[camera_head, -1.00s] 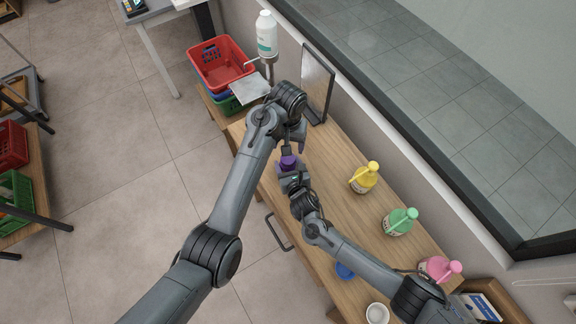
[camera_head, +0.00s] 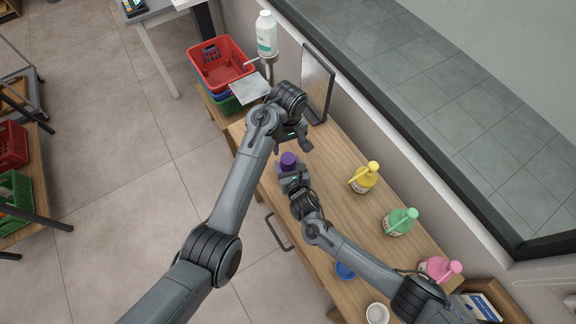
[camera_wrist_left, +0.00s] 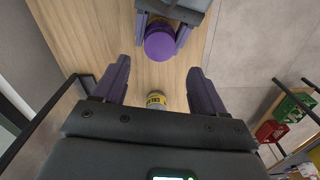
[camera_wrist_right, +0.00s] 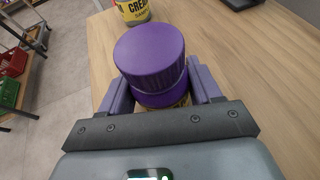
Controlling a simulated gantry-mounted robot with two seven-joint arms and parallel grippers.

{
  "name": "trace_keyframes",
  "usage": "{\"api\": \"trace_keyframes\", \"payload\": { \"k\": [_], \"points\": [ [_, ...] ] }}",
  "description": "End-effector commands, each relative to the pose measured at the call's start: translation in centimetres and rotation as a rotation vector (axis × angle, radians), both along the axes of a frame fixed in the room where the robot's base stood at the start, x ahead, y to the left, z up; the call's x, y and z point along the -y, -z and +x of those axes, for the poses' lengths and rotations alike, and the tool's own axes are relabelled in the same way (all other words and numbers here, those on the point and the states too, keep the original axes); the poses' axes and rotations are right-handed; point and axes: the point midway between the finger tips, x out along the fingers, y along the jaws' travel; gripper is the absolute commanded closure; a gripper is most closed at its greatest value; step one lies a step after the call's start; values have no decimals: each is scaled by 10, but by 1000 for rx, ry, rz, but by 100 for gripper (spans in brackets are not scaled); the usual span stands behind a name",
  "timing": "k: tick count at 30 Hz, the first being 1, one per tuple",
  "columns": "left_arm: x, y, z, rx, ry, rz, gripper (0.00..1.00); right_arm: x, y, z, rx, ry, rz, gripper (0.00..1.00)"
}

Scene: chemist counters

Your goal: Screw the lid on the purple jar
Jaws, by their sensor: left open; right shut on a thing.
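The purple lid (camera_head: 289,160) sits on top of the purple jar in the head view. In the right wrist view the lid (camera_wrist_right: 151,52) rests over a purple band, with part of the jar (camera_wrist_right: 168,100) and its yellow label below. A thin pale line shows between lid and band; I cannot tell how tight it is. My right gripper (camera_wrist_right: 155,95) is shut around the jar's body. My left gripper (camera_wrist_left: 160,82) is open and empty, its fingers apart from the lid (camera_wrist_left: 159,43). In the head view the left gripper (camera_head: 291,147) is just beyond the lid.
A second jar with a yellow cream label (camera_wrist_right: 132,10) stands on the wooden counter (camera_head: 335,170) near the held jar.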

Motion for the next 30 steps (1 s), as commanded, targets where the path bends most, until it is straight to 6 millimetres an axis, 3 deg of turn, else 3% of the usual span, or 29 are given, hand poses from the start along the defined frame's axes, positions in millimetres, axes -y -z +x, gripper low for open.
{"api": "trace_keyframes", "payload": {
  "k": [7,20,30],
  "points": [
    [0,0,0,0,-184,0,29,0,0,0,0,0,0,100],
    [0,0,0,0,-206,-1,29,0,0,0,0,0,0,100],
    [-1,29,0,-2,-205,2,29,0,0,0,0,0,0,100]
  ]
}}
